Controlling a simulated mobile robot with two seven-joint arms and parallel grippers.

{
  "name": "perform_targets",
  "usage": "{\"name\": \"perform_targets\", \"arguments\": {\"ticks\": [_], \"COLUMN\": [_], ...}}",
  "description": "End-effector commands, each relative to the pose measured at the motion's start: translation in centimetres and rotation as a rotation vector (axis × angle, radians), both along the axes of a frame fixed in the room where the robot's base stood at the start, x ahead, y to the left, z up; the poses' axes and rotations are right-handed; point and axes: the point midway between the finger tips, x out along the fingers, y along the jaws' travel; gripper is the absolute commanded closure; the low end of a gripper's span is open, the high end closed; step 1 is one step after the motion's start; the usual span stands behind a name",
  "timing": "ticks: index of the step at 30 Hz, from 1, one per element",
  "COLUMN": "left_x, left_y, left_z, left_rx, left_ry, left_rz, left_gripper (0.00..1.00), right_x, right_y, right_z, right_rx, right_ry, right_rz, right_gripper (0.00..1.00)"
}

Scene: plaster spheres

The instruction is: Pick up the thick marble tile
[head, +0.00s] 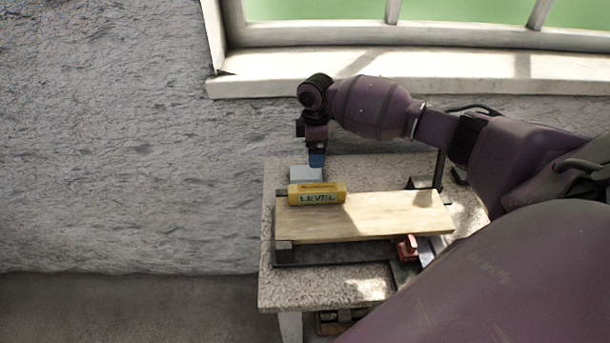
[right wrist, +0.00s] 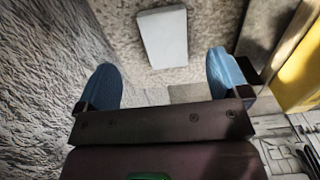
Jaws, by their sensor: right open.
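A pale grey-white rectangular tile (head: 304,174) lies on the speckled table behind the yellow level. In the right wrist view the same tile (right wrist: 163,38) lies flat, ahead of and between the fingertips. My right gripper (head: 316,160) points down over the back edge of the tile. Its two blue fingers stand wide apart with nothing between them in the right wrist view (right wrist: 164,80). The gripper partly hides the tile's back right side in the head view. My left gripper is not in view.
A yellow level (head: 317,193) lies on a wooden board (head: 370,218) just in front of the tile. A small red object (head: 406,247) sits at the board's front right. The rough wall (head: 130,140) is close to the left of the speckled table (head: 278,292).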

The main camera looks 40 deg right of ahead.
Motion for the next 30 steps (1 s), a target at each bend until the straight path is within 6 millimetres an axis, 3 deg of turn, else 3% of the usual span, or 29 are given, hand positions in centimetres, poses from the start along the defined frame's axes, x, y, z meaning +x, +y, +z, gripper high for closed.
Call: {"name": "perform_targets", "arguments": {"ticks": [3, 11, 19, 28, 30], "left_x": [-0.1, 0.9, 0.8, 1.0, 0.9], "left_y": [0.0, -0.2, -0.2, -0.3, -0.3], "left_z": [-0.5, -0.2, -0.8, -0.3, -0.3], "left_rx": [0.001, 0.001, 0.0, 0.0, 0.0], "left_ry": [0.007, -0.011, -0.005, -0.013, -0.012], "left_rz": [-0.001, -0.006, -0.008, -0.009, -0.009], "left_gripper": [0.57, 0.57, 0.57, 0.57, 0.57], "right_x": [0.0, -0.1, -0.3, -0.2, -0.2], "right_y": [0.1, 0.2, 0.6, 0.5, 0.5], "right_z": [-1.9, -3.5, -7.1, -7.6, -7.6], "right_rx": [0.001, 0.0, 0.001, 0.0, 0.0], "right_ry": [0.003, 0.002, 0.004, 0.0, 0.0], "right_rz": [-0.001, 0.001, 0.0, 0.0, 0.0], "right_gripper": [0.06, 0.06, 0.06, 0.06, 0.17]}}
